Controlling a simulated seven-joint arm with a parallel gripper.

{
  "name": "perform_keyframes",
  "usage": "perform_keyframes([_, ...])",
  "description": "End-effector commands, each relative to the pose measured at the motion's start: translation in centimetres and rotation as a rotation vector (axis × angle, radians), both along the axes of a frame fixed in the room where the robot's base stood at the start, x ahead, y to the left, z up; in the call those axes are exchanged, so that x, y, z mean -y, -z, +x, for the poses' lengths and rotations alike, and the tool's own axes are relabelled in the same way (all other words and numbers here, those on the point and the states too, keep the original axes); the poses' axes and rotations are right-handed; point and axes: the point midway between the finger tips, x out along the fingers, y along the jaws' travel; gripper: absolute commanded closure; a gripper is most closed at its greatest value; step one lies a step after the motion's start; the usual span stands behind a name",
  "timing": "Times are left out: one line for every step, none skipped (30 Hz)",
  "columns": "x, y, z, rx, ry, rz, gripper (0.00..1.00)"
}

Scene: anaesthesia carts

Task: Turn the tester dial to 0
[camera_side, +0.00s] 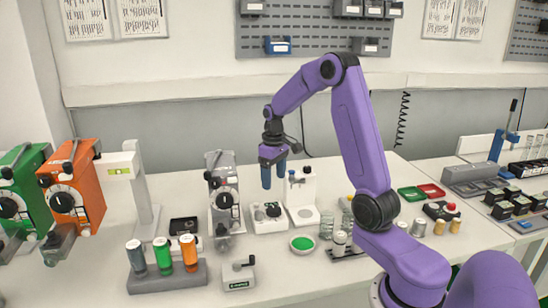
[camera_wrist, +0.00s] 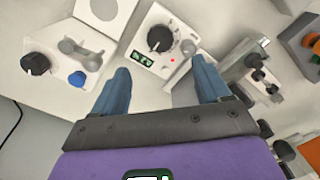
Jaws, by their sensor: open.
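The tester is a small white box (camera_wrist: 134,58) with a black dial (camera_wrist: 160,39), a small green-lit display and a red light, at the top middle of the wrist view. In the side view the white tester (camera_side: 268,224) stands on the bench between a grey unit and a white stand. I cannot read the dial's setting. My gripper (camera_side: 273,176) is open and empty, pointing down above and behind the tester. In the wrist view its two blue fingers (camera_wrist: 161,68) are spread, with the dial ahead of the gap between their tips, not touched.
A grey unit (camera_side: 225,202) stands left of the tester, a white stand (camera_side: 302,196) right of it. Orange (camera_side: 89,187) and green units stand far left.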

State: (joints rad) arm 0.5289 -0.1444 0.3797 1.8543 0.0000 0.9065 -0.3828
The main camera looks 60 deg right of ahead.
Motion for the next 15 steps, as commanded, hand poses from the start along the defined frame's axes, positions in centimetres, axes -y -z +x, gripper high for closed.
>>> perform_keyframes([0.0,-1.2,0.0,0.005,0.0,-0.002,0.24])
perform_keyframes([0.0,-1.8,0.1,0.006,0.0,-0.002,0.24])
perform_keyframes([0.0,-2.5,0.1,0.005,0.0,-0.002,0.24])
perform_keyframes([0.0,-3.0,0.1,0.004,0.0,-0.002,0.24])
perform_keyframes([0.0,-3.6,0.1,0.005,0.0,-0.002,0.24])
perform_keyframes([0.0,-4.2,0.0,0.005,0.001,-0.002,0.24])
perform_keyframes([0.0,-4.6,0.0,0.003,0.001,-0.001,0.24])
perform_keyframes([0.0,-4.9,0.0,0.003,0.001,-0.001,0.24])
perform_keyframes([0.0,-5.4,0.0,0.003,0.001,-0.001,0.24])
perform_keyframes([0.0,-5.7,0.0,0.003,0.001,-0.001,0.24])
perform_keyframes([0.0,-5.9,0.0,0.002,0.001,-0.001,0.24])
perform_keyframes([0.0,-6.2,0.0,0.001,0.001,0.0,0.24])
perform_keyframes([0.0,-6.3,0.0,0.001,0.001,0.0,0.24])
perform_keyframes([0.0,-6.4,0.0,0.001,0.001,0.0,0.24])
perform_keyframes([0.0,-6.5,0.0,0.001,0.001,0.0,0.24])
